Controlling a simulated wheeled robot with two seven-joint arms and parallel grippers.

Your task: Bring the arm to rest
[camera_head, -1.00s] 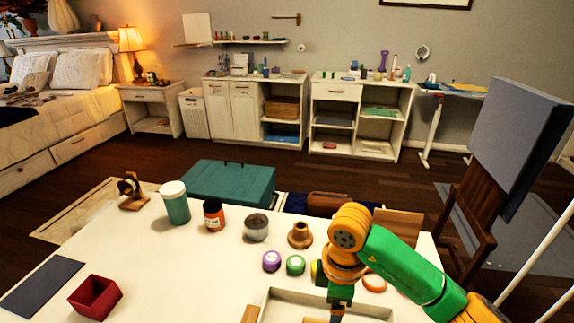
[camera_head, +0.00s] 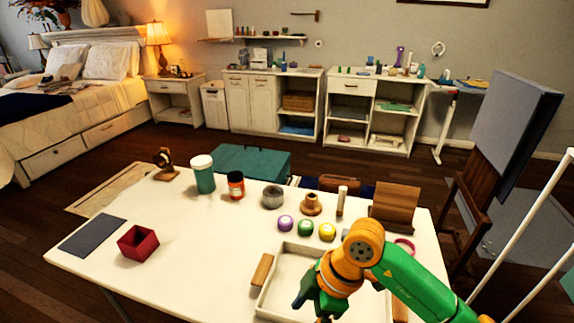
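My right arm comes in from the lower right, green and orange. Its gripper (camera_head: 312,304) points down over the white tray (camera_head: 262,300) on the white table (camera_head: 205,270). The arm hides much of the tray, and I cannot make out whether the fingers are apart or what is between them. My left arm and gripper are not in view.
A red box (camera_head: 138,243) and a dark mat (camera_head: 92,236) lie on the table's left. The table's left middle is clear.

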